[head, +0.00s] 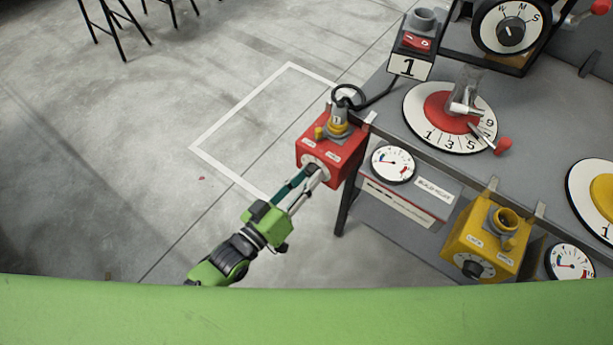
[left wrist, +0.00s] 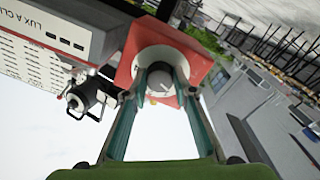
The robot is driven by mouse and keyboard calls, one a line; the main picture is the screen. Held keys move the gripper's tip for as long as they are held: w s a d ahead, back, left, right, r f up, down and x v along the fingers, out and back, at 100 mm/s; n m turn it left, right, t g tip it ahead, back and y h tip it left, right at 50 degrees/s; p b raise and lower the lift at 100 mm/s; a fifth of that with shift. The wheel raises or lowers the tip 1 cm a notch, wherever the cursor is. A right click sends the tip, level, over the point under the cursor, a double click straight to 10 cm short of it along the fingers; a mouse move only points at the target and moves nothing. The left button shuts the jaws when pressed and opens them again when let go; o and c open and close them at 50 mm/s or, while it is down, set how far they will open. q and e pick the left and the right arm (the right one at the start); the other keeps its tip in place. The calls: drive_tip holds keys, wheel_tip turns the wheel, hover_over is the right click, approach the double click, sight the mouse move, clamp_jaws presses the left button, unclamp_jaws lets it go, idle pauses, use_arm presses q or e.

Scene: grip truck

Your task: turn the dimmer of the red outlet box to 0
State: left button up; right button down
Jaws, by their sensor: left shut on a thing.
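The red outlet box (head: 345,153) hangs at the left corner of the grey table in the head view. A grey and yellow socket with a plug sits on its top. Its round white dimmer dial (head: 308,160) is on the front face, partly covered by my left gripper (head: 317,176). In the left wrist view the red box (left wrist: 204,62) and the white dial (left wrist: 160,56) are straight ahead. My left gripper (left wrist: 160,82) has its two fingers on either side of the dimmer knob (left wrist: 160,88), shut on it. The dial's setting is not readable. My right gripper is not in view.
A yellow outlet box (head: 505,250) with a black knob hangs farther right on the table edge. A round gauge (head: 392,164) stands beside the red box. A black cable loops from the plug towards the number 1 stand (head: 409,66). Floor left of the box is clear.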

use_arm(q)
drive_tip(key=shift+n, duration=1.2)
drive_tip(key=o, duration=1.1)
drive_tip(key=shift+s, duration=0.1)
drive_tip(key=v, duration=1.2)
drive_tip(key=shift+f, duration=0.1)
